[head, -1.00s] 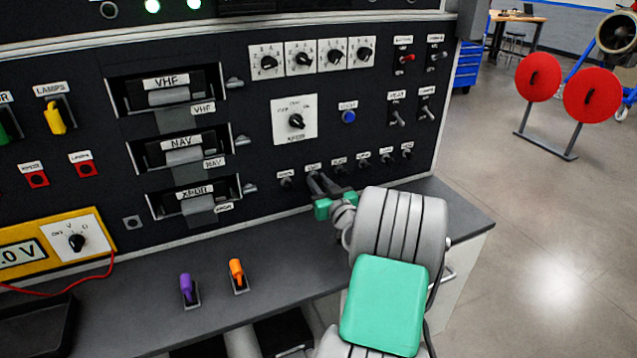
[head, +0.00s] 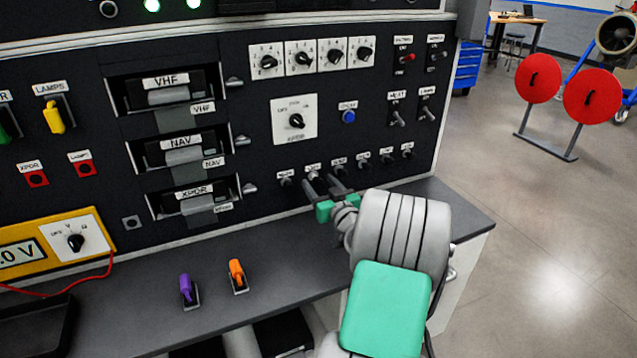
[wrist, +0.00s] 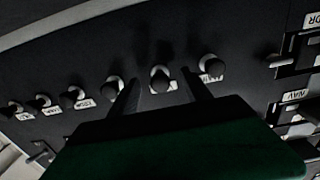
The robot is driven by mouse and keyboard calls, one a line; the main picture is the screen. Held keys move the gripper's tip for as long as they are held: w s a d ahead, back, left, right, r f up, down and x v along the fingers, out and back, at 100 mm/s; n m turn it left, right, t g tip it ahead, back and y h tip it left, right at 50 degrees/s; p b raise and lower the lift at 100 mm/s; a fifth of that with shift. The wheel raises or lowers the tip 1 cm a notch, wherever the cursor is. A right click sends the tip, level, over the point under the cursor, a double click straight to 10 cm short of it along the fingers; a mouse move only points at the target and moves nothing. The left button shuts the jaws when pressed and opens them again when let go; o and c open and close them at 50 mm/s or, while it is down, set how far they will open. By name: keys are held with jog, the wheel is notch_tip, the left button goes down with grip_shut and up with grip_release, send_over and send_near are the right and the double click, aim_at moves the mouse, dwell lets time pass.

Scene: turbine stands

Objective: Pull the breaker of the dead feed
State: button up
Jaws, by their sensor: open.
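A row of small dark breaker knobs (head: 362,163) with white labels runs along the lower right of the black panel. The labels are too small to read surely. My gripper (head: 324,182) is open at the left part of this row. In the wrist view the row appears turned over, and my fingers (wrist: 160,78) reach up on either side of one knob (wrist: 160,86), the second from the right there. I cannot tell whether they touch it. A yellow meter (head: 60,244) at the lower left shows a reading ending in ".0 V", its left part cut off.
VHF, NAV and XPDR units (head: 190,152) sit left of the breakers. A selector dial (head: 296,120) and blue button (head: 348,116) are above. Purple (head: 186,287) and orange (head: 236,271) levers stand on the grey ledge (head: 130,315). Red discs (head: 592,96) stand on the floor at right.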

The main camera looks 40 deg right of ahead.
jog(key=shift+s+a+f+b, duration=0.15)
jog(key=shift+s+b, duration=0.4)
jog(key=shift+s, duration=0.15)
jog(key=b+v, duration=0.2)
jog(key=v, duration=0.3)
jog(key=shift+s+a, duration=0.15)
jog(key=shift+s, duration=0.1)
jog(key=w+a+r+n+g+y+p, duration=0.25)
jog(key=a+g+p, duration=0.2)
jog(key=a, duration=0.85)
jog(key=w+a+r+n+g+y+p, duration=0.1)
jog(key=a+n+g+y+p, duration=0.3)
jog(key=a, duration=0.8)
jog(key=s+a+r+m+g+p, duration=0.1)
jog(key=s+a+r+g+p, duration=0.1)
jog(key=s, duration=0.6)
jog(key=s+a+r+m+g+h+p, duration=0.1)
jog(key=s+a+r+m+g+p, duration=0.1)
jog(key=s+a+p, duration=0.3)
jog(key=s+a+g, duration=0.1)
jog(key=s+a, duration=0.1)
jog(key=s, duration=0.1)
jog(key=shift+s+a+r+g, duration=0.3)
jog(key=shift+s+r+g, duration=0.05)
jog(key=shift+s, duration=0.05)
